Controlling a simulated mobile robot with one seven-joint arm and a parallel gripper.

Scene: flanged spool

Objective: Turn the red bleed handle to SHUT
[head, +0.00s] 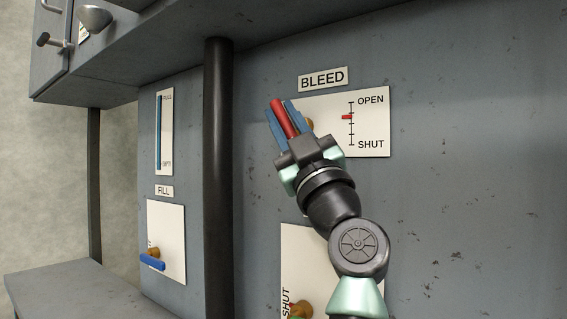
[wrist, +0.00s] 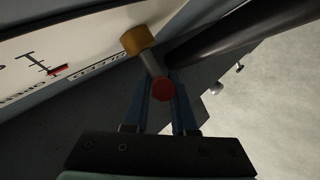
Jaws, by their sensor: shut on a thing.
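The red bleed handle (head: 283,117) is on the BLEED panel (head: 372,140), under the BLEED label (head: 323,79). My gripper (head: 282,113) has its blue fingers on either side of the handle and is shut on it. In the wrist view the handle's round red end (wrist: 163,90) lies between the fingers, with a grey shaft leading to a brass hub (wrist: 138,40). The red pointer (head: 347,117) on the panel's scale sits between OPEN and SHUT, nearer OPEN. My gripper hides most of the hub in the head view.
A dark vertical pipe (head: 218,180) stands left of the panel. A FILL panel with a blue handle (head: 152,262) is further left. Below my arm a panel with a green handle (head: 297,317) partly shows. The wall right of the BLEED panel is clear.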

